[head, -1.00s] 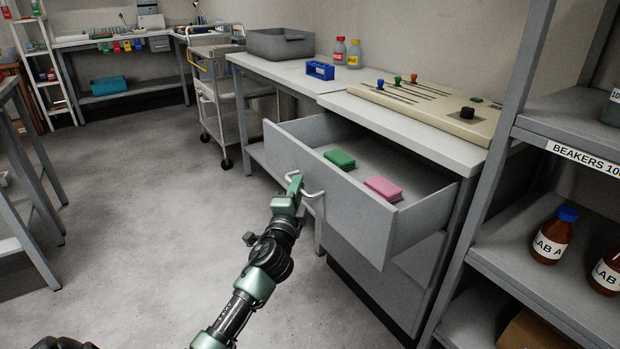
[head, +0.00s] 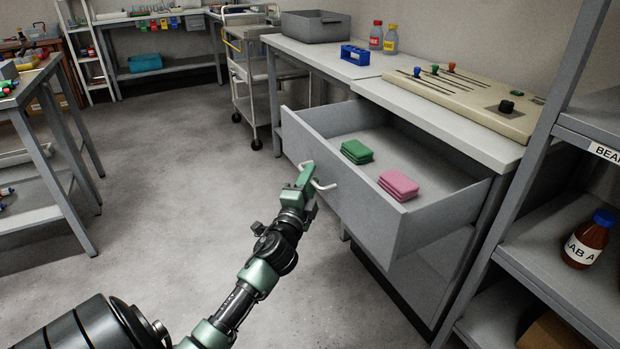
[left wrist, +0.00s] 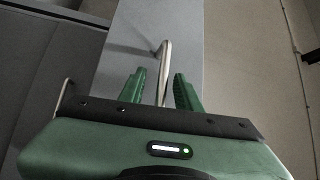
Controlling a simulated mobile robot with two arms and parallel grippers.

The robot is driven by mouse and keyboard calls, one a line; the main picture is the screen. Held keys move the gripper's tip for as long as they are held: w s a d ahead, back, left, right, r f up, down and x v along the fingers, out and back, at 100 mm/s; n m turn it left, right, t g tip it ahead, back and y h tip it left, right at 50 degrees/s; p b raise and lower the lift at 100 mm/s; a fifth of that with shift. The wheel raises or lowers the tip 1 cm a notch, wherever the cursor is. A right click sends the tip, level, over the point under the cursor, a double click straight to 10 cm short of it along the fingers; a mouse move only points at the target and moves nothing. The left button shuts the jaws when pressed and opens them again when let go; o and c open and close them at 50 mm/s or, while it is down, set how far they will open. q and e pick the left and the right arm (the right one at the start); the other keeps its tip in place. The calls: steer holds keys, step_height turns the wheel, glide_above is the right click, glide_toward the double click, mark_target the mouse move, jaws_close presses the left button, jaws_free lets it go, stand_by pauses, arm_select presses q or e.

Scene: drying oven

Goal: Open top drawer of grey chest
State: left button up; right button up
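The top drawer (head: 345,204) of the grey chest (head: 407,280) stands far out, with its inside showing in the head view. My left gripper (head: 305,172) is at the drawer's pale bar handle (head: 324,186). In the left wrist view, the green fingers (left wrist: 161,88) stand apart on either side of the handle (left wrist: 166,62). A gap shows on both sides of the bar, so the gripper is open around it. My right gripper is not in view.
A grey shelf unit (head: 513,205) with a brown bottle (head: 590,240) stands close on the right. The chest's top carries a beige control panel (head: 460,105). A trolley (head: 251,90) stands behind, a bench (head: 45,150) at left. The floor (head: 170,190) between is clear.

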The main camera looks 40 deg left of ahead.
arm_select(q)
steer(key=v, duration=0.7)
steer(key=shift+s+d, duration=0.15)
steer(key=shift+s, duration=0.2)
stand_by(0.4)
